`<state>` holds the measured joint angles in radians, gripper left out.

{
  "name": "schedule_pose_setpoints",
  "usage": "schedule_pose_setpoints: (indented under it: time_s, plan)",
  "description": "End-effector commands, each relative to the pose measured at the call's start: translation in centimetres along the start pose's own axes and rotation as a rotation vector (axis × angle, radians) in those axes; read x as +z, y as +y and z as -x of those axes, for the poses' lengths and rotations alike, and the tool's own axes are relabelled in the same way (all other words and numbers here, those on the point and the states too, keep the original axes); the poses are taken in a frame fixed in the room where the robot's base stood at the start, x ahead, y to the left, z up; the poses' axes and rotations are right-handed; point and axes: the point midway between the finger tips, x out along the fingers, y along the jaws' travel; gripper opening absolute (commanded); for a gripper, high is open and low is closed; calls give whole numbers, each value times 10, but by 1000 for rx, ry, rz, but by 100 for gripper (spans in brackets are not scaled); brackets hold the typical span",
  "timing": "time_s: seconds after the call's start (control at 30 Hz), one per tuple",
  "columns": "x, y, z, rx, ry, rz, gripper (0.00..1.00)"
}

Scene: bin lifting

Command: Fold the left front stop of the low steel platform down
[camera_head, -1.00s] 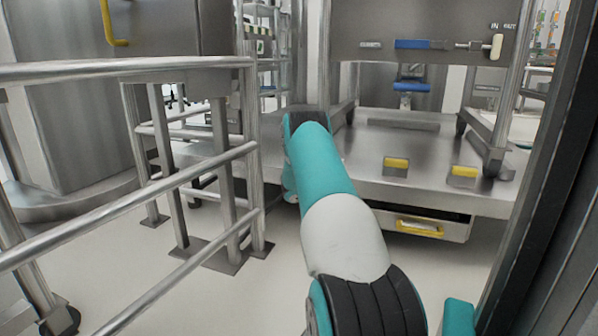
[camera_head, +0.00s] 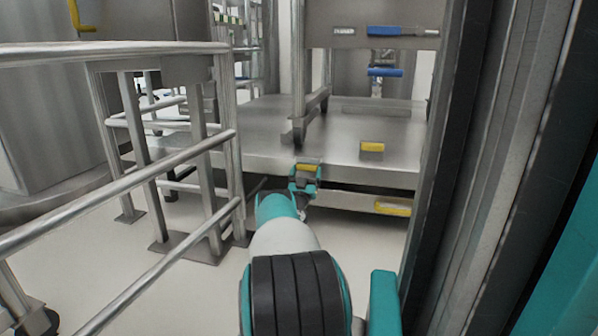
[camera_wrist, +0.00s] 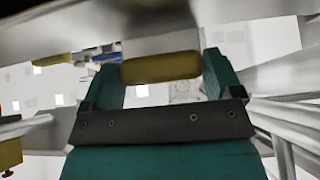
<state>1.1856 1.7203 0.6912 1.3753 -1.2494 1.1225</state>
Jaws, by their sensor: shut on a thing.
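The low steel platform (camera_head: 345,150) stands ahead, its front edge running across the middle of the head view. My gripper (camera_head: 306,177) is at this front edge, left of centre. It is shut on a yellow-topped stop (camera_head: 307,168). In the wrist view the stop's yellow bar (camera_wrist: 160,67) lies across between the teal fingers of my gripper (camera_wrist: 162,82). I cannot tell the stop's exact tilt, and its base is hidden. Another yellow stop (camera_head: 371,147) is on the platform to the right, apart from my gripper.
A steel handrail (camera_head: 120,50) fills the left side. A dark door frame (camera_head: 465,180) stands close on the right. A steel wheeled frame leg (camera_head: 299,90) stands on the platform behind my gripper. A yellow handle (camera_head: 392,208) is below the platform edge.

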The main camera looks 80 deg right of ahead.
Motion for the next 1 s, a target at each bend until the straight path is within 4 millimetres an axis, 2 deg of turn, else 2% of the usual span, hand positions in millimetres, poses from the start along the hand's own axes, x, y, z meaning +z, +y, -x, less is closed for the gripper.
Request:
schedule_pose_setpoints:
  time_s: [0.03, 0.1, 0.7, 0.73, 0.77, 1.0]
  plan:
    - [1, 7, -2, 13, 16, 3, 42]
    - [1, 7, -2, 14, 32, 2, 42]
    - [0, 4, -1, 11, 59, 1, 42]
    - [0, 4, -1, 11, 59, 1, 92]
    - [0, 4, -1, 11, 59, 1, 99]
    - [1, 2, 0, 6, 57, -1, 100]
